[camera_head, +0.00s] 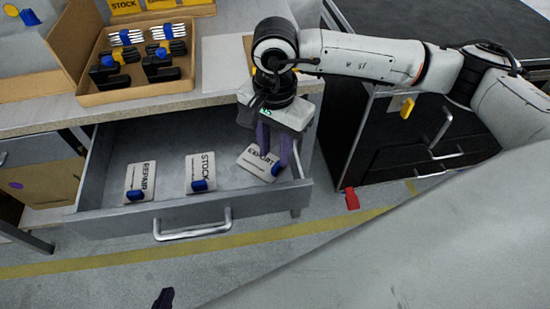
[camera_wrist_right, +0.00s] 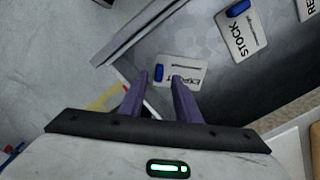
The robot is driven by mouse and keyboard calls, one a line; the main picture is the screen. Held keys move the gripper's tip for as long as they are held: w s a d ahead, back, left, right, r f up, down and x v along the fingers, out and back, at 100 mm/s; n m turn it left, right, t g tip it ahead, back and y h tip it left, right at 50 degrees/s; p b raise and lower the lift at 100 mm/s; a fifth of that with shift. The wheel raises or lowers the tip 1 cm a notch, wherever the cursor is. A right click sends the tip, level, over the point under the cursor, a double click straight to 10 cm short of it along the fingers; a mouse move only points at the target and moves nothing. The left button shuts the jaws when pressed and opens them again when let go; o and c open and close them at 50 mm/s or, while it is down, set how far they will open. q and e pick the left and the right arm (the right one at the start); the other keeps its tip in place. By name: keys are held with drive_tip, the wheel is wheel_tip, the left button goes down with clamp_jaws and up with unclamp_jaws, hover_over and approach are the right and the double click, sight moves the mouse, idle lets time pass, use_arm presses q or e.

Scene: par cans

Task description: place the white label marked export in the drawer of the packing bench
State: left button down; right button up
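The white label marked EXPORT (camera_head: 252,164) lies in the right part of the open drawer (camera_head: 185,218) of the packing bench, turned at an angle. Its blue tab shows in the right wrist view (camera_wrist_right: 159,72). My right gripper (camera_head: 275,158) is over the label, with its two purple fingers apart and pointing down. In the right wrist view the fingertips (camera_wrist_right: 159,76) stand on either side of the tab, with gaps. I cannot tell if the label lies fully flat. Only a dark tip of my left gripper (camera_head: 163,298) shows at the bottom edge.
White labels marked REPAIR (camera_head: 142,180) and STOCK (camera_head: 200,172) lie in the same drawer, left of EXPORT. A cardboard box (camera_head: 140,95) with dark and white items stands on the bench top. A dark cabinet (camera_head: 380,150) stands right of the drawer.

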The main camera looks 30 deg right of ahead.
wheel_tip(320, 180, up, 7)
idle(0.3)
idle(1.4)
